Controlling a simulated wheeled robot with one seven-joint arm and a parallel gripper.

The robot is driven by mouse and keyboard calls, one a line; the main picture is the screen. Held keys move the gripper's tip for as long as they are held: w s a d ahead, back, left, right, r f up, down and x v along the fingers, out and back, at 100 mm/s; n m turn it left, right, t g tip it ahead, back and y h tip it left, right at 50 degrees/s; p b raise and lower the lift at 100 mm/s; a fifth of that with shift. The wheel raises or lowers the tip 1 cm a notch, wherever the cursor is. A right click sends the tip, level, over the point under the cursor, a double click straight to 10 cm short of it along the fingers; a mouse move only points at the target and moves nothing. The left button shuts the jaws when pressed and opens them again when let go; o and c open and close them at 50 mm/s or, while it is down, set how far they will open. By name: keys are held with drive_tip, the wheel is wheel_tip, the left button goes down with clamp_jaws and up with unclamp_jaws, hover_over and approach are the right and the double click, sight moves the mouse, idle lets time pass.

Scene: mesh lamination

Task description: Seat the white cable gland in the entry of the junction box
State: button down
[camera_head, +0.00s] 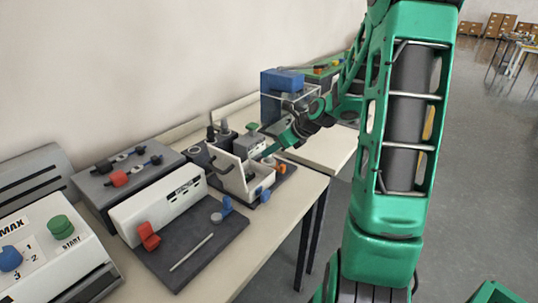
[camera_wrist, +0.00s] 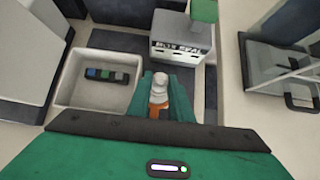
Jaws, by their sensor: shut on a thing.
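The white cable gland (camera_wrist: 159,88) is between the two green fingers of my gripper (camera_wrist: 162,95) in the wrist view. My gripper is shut on it. Something orange (camera_wrist: 154,112) shows just below it, partly hidden by the fingers. The junction box (camera_wrist: 72,97) is a white open box left of my gripper, with a small row of coloured terminals inside. In the head view the junction box (camera_head: 228,177) stands on a dark mat, and my gripper (camera_head: 268,152) is close to its far right side. The gland cannot be made out there. The box's entry is not clear in either view.
A grey block with a green top (camera_wrist: 185,38) stands just beyond my gripper. Blue (camera_head: 262,194) and orange (camera_head: 280,168) clamp-like parts stand near the box. A clear-walled machine (camera_wrist: 285,75) is at the right. A white fixture (camera_head: 157,207) sits nearer on the bench.

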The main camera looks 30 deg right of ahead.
drive_tip(key=shift+f, duration=0.75)
drive_tip(key=c, duration=1.6)
unclamp_jaws()
drive_tip(key=v, duration=1.1)
drive_tip(key=s+a+n+g+h, duration=0.1)
drive_tip(key=s+a+n+g, duration=0.1)
drive_tip(key=s+n, duration=0.6)
drive_tip(key=s+a+n+g+h, duration=0.1)
drive_tip(key=s+a+n+g, duration=0.2)
drive_tip(key=s+n, duration=0.6)
drive_tip(key=s+a+n+g, duration=0.3)
drive_tip(key=s+n, duration=0.5)
drive_tip(key=s, duration=0.3)
drive_tip(key=shift+s+a+f+n+h, duration=0.2)
drive_tip(key=shift+s+n+h, duration=0.1)
drive_tip(key=shift+h, duration=0.1)
